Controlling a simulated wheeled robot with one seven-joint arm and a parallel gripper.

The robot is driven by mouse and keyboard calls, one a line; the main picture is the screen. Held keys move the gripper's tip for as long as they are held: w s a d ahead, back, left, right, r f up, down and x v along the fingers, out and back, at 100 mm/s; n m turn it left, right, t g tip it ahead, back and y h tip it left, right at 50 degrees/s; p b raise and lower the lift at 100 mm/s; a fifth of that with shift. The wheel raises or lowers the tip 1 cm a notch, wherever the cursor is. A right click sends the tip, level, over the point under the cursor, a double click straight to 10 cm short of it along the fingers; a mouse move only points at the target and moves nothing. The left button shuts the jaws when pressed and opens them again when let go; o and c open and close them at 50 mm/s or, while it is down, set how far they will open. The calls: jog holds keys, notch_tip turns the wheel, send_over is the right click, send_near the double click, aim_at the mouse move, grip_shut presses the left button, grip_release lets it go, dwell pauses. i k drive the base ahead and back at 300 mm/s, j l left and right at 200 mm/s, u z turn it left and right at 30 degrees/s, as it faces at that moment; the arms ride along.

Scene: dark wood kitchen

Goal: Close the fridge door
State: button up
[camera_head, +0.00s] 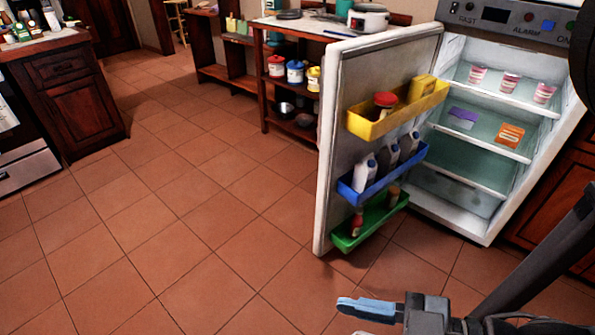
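The fridge (466,216) stands at the right with its lit interior showing. Its white door (334,125) is wide open, swung out to the left. The inner side of the door faces right and carries a yellow bin (372,127), a blue bin (349,190) and a green bin (345,241) with bottles and jars. My gripper (345,309) is at the bottom right, in front of the door's lower edge and apart from it. One blue-tipped finger shows; the other finger is cut off or hidden, so its opening cannot be told.
Fridge shelves hold several cups (510,82) and small packs (510,134). A wooden shelf unit (264,90) with cans and a pot stands behind the door. A counter (75,105) is at the far left. The tiled floor (170,220) between is clear.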

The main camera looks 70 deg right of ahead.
aim_at(352, 71)
jog(key=i+j+u, duration=0.3)
jog(key=i+u, duration=0.35)
jog(key=i, duration=0.15)
jog(key=i+z, duration=0.3)
jog(key=i+j+z, duration=0.25)
jog(key=i, duration=0.25)
jog(key=i+l+z, duration=0.1)
jog(key=z, duration=0.4)
jog(key=i+z, duration=0.25)
jog(key=z, duration=0.2)
jog(key=i+z, duration=0.2)
jog(key=z, duration=0.3)
jog(key=i+j+z, duration=0.15)
jog(key=z, duration=0.3)
jog(key=i+z, duration=0.2)
jog(key=z, duration=0.25)
jog(key=i+z, duration=0.2)
jog(key=z, duration=0.25)
jog(key=i+z, duration=0.25)
jog(key=z, duration=0.2)
jog(key=i+j+z, duration=0.15)
jog(key=z, duration=0.3)
jog(key=j+u, duration=0.15)
jog(key=j, duration=0.5)
jog(key=i+j+u, duration=0.2)
jog(key=j, duration=0.5)
